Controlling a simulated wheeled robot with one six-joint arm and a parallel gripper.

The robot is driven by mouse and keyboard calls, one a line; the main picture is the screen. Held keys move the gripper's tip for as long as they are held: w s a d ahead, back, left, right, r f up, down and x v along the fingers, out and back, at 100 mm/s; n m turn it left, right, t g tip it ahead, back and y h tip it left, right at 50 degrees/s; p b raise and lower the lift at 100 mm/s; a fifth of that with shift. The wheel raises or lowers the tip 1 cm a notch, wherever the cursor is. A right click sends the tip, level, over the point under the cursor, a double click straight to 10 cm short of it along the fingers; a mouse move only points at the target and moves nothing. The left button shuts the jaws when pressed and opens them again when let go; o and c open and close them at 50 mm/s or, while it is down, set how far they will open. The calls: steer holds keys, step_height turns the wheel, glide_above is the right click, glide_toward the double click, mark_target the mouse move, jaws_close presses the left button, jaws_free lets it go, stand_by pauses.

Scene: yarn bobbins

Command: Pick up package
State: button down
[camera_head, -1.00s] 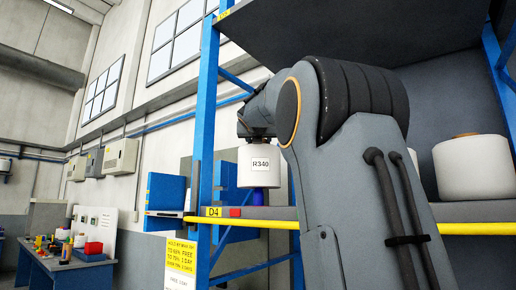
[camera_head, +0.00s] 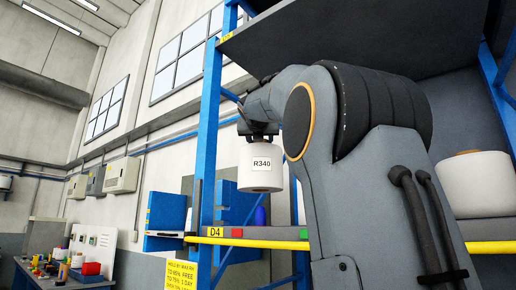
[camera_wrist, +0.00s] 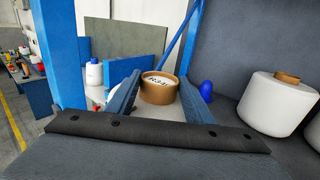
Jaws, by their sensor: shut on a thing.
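The package appears to be a white yarn bobbin (camera_head: 262,178) with a label reading R340, hanging upright under my gripper (camera_head: 260,133) in the head view. My gripper is shut on its top end. In the wrist view, the two blue-grey fingers of my gripper (camera_wrist: 158,92) press on either side of the bobbin's brown core (camera_wrist: 158,94). A small label lies on top of the core. In the head view the bobbin hangs above the level of the yellow-edged shelf beam (camera_head: 330,246), with a visible gap under it. My arm covers much of the shelf behind.
Another white bobbin (camera_head: 474,184) stands on the shelf at right; it also shows in the wrist view (camera_wrist: 275,104). A blue rounded object (camera_wrist: 206,90) is just right of my fingers. A blue rack upright (camera_head: 209,130) is left of the held bobbin. A cluttered bench stands far left.

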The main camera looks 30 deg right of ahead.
steer(key=b+v, duration=0.4)
steer(key=v, duration=0.9)
steer(key=shift+r, duration=0.2)
steer(key=shift+w+d, duration=0.1)
steer(key=shift+w, duration=0.05)
